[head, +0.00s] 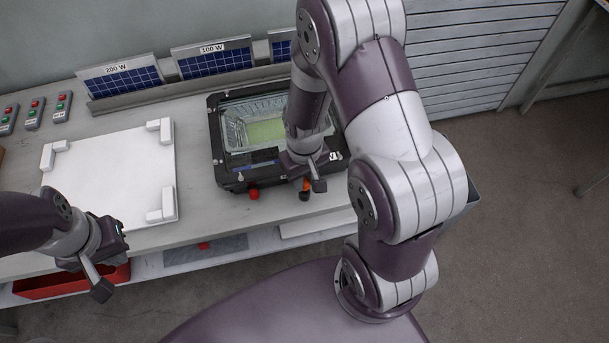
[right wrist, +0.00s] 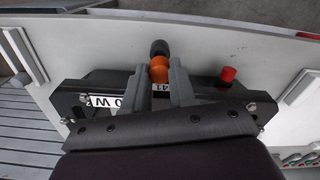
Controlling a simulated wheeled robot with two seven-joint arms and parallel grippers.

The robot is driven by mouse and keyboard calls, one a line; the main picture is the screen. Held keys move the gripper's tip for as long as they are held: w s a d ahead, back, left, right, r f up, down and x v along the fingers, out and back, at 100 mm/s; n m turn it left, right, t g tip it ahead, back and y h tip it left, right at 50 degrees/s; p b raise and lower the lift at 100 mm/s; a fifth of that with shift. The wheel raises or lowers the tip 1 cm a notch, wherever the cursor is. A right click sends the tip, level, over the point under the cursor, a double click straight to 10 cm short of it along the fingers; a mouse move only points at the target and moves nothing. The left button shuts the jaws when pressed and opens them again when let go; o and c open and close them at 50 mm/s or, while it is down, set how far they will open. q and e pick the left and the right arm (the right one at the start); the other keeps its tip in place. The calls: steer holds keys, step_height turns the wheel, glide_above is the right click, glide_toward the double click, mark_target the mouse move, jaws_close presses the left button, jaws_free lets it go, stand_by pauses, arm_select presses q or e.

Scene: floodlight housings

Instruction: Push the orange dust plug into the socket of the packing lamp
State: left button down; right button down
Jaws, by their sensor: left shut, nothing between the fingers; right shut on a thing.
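The packing lamp (head: 217,150) is a black floodlight housing with a glass front, lying on the bench. My right gripper (head: 314,184) is at its near right edge, shut on the orange dust plug (head: 306,184). In the right wrist view, the orange plug (right wrist: 159,70) shows between the fingertips. A dark rounded piece (right wrist: 158,48) lies in line with it, on the side away from the housing. I cannot tell whether this is the socket, or how far the plug is in. My left gripper (head: 101,289) is shut and empty, in front of the white board.
A red cap (head: 254,194) sticks out of the lamp's near edge, left of my right gripper. A white board with corner blocks (head: 110,175) lies left of the lamp. Solar panels (head: 120,80) stand behind. A red bin (head: 60,284) sits below the bench.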

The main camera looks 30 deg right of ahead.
stand_by(0.4)
steer(key=shift+p, duration=0.5)
stand_by(0.5)
steer(key=shift+f+b, duration=0.8)
steer(key=shift+f, duration=0.45)
steer(key=c, duration=0.8)
jaws_free()
steer(key=shift+c, duration=0.2)
